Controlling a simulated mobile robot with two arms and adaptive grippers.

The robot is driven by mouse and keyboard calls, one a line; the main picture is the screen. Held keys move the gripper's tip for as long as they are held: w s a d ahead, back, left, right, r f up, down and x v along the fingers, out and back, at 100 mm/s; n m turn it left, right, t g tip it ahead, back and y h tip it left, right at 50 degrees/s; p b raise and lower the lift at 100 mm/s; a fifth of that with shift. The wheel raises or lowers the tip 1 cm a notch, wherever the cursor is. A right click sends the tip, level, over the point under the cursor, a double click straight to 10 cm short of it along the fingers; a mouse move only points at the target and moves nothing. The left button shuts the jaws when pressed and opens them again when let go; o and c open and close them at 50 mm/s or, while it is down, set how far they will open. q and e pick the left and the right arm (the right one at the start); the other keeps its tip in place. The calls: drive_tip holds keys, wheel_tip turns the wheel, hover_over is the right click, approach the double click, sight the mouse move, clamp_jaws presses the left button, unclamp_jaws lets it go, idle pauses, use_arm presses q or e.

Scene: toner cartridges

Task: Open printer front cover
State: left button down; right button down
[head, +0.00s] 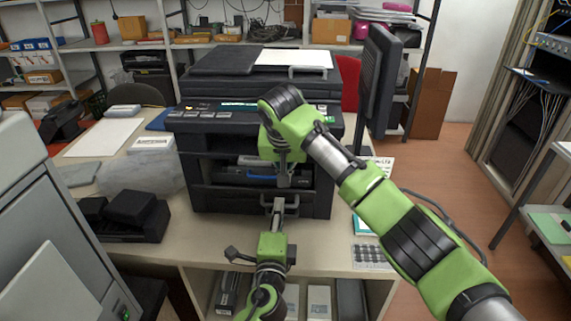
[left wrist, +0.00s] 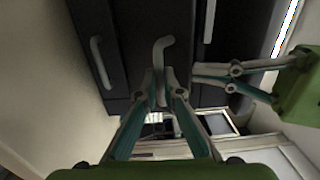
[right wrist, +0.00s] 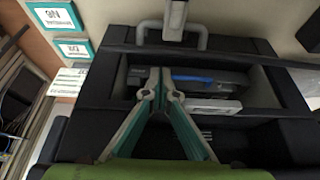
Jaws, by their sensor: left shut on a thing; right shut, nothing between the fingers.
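The black printer (head: 187,160) stands on the desk. Its front has a wide opening, and inside lies a dark unit with a blue bar (head: 262,177), also seen in the right wrist view (right wrist: 192,79). Below the opening is a dark front panel (head: 225,201) with a grey handle (head: 294,207). My left gripper (head: 278,203) is shut on a grey handle (left wrist: 163,48). My right gripper (head: 284,182) is shut and empty, just above the left one, in front of the opening; its closed fingers show in its wrist view (right wrist: 157,76). The panel's exact tilt is unclear.
A dark monitor (head: 377,80) stands right of the printer. A black device (head: 135,213) and a clear plastic bag (head: 140,173) lie to its left. A calculator-like keypad (head: 368,256) is near the desk's front right. Shelves fill the back.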

sight(285, 191)
use_arm(q)
drive_tip(key=shift+a+f, duration=0.1)
drive_tip(key=shift+f, duration=0.05)
use_arm(e)
drive_tip(key=shift+s+f, duration=0.45)
drive_tip(key=shift+s, duration=0.1)
drive_tip(key=shift+s, duration=0.1)
drive_tip(key=shift+s+f, duration=0.2)
drive_tip(key=shift+f, duration=0.05)
drive_tip(key=shift+s+a+f, duration=0.1)
drive_tip(key=shift+s+f, duration=0.15)
drive_tip(key=shift+s, duration=0.3)
use_arm(q)
drive_tip(key=shift+r, duration=0.25)
use_arm(e)
drive_tip(key=shift+s+f, duration=0.1)
use_arm(q)
drive_tip(key=c, duration=2.2)
unclamp_jaws()
drive_tip(key=shift+w+r, duration=0.1)
use_arm(e)
drive_tip(key=shift+f, duration=0.1)
use_arm(q)
drive_tip(key=shift+o, duration=0.2)
drive_tip(key=shift+w, duration=0.1)
use_arm(e)
drive_tip(key=shift+w, duration=0.3)
use_arm(q)
drive_tip(key=shift+f, duration=0.2)
